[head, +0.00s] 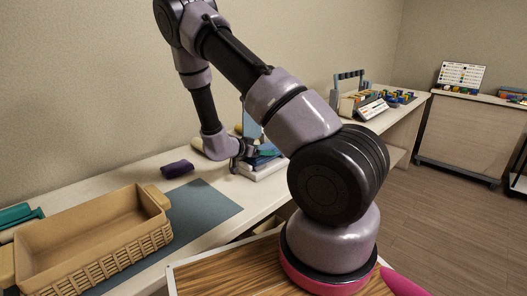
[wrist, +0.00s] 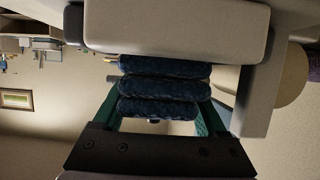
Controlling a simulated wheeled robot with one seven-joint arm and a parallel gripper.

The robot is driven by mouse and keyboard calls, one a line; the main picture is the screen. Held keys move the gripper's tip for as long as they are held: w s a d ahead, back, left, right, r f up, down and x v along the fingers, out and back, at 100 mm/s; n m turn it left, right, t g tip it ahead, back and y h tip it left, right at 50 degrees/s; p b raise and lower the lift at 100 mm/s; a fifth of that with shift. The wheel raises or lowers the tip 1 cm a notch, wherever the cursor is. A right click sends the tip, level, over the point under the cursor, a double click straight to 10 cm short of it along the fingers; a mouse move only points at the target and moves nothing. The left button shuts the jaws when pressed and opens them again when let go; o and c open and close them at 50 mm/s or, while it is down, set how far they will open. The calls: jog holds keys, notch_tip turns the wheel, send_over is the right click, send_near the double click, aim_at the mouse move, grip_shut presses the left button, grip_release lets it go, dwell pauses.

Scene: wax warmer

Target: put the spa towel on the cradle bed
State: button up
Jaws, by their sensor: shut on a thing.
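The spa towel (wrist: 163,88) shows in the wrist view as a dark blue bundle of thick folds. My gripper (wrist: 162,75) is shut on it, with a green finger at each side. In the head view my gripper (head: 246,154) is low over the far part of the table, at a pale stand with blue parts (head: 262,167). I take this stand for the cradle bed. Its pale blocks (wrist: 175,28) border the towel in the wrist view. I cannot tell whether the towel rests on it. In the head view the towel is small and partly hidden by my gripper.
A dark purple bundle (head: 177,168) lies behind the mat. Teal items (head: 18,214) are at the left edge. The mat's right part is clear.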

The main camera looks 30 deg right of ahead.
jog(key=shift+f, duration=0.1)
jog(key=o, duration=1.4)
